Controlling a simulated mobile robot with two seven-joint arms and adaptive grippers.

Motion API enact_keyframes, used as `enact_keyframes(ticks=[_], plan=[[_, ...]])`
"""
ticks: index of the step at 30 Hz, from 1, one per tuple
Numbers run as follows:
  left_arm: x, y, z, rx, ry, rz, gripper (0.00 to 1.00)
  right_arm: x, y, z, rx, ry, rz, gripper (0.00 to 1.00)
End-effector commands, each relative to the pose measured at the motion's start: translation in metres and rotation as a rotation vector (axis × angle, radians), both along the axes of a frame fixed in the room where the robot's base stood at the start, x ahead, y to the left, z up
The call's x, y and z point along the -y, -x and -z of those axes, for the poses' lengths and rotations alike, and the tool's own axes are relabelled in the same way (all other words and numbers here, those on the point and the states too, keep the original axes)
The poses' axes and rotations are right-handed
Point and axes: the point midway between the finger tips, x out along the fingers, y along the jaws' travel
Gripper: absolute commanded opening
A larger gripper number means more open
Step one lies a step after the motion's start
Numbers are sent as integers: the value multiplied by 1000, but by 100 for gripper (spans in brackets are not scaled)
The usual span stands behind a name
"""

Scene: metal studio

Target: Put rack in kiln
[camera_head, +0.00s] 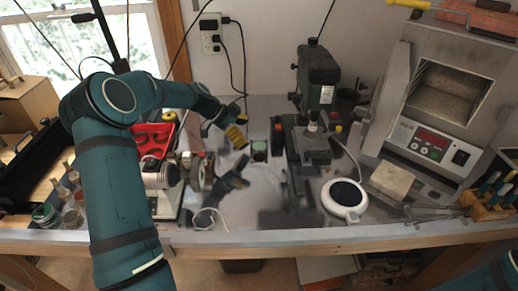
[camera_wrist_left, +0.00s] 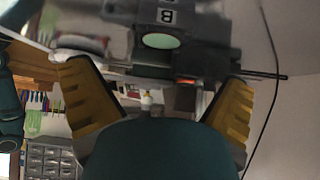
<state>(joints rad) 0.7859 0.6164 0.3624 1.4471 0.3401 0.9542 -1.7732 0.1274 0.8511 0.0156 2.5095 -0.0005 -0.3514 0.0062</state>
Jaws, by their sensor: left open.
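The kiln (camera_head: 452,92) stands at the right of the bench, its chamber open to view and its control panel (camera_head: 420,139) lit red. A wooden holder (camera_head: 490,208) with several coloured-handled tools stands in front of it at the far right; I cannot tell whether it is the rack the task names. My left gripper (camera_head: 238,139) is above the left-middle of the bench, far left of the kiln. In the left wrist view its two yellow fingers (camera_wrist_left: 160,100) stand wide apart with nothing seen held between them. My right gripper is out of view.
A drill-press-like machine (camera_head: 318,100) stands mid-bench, between my left gripper and the kiln. A round white device (camera_head: 344,196), a cream block (camera_head: 391,180) and thin metal tools (camera_head: 420,212) lie before the kiln. A small lathe-like machine (camera_head: 160,178) is near my left arm.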

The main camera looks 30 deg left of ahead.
Motion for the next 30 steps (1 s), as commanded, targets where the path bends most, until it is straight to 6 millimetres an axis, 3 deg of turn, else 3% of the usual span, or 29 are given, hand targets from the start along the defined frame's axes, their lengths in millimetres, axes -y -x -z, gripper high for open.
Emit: enact_keyframes(ticks=[3,13,21,29,30], plan=[[11,-7,13,-1,1,1,100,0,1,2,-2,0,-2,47],[23,-14,29,-1,0,2,100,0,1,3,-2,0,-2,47],[43,-27,57,-1,0,2,100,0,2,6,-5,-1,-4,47],[45,-29,61,0,-2,-1,100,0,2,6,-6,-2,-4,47],[45,-29,61,0,-2,-1,93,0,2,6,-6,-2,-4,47]])
